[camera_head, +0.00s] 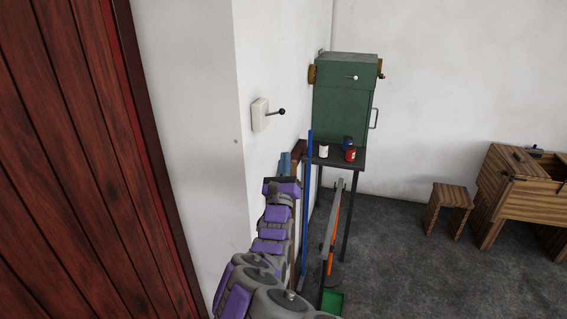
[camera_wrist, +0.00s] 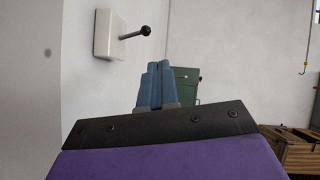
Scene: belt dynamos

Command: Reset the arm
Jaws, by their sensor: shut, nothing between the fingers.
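My arm stretches forward from the bottom of the head view, purple and grey, along the white wall. My gripper (camera_head: 285,160) is at its far end, with blue fingers. In the wrist view the blue fingers of my gripper (camera_wrist: 158,72) lie together, shut, with nothing between them. A white wall switch box (camera_head: 260,114) with a black-knobbed lever (camera_head: 281,111) is above and beside my gripper, apart from it. The lever also shows in the wrist view (camera_wrist: 136,33), sticking out to the right, up and left of the fingers.
A green cabinet (camera_head: 343,100) stands on a dark table (camera_head: 338,155) with a white can (camera_head: 323,151) and a red can (camera_head: 350,155). Long-handled tools (camera_head: 333,225) lean there. A wooden stool (camera_head: 450,207) and bench (camera_head: 520,190) are right. Grey floor (camera_head: 400,250) between is clear.

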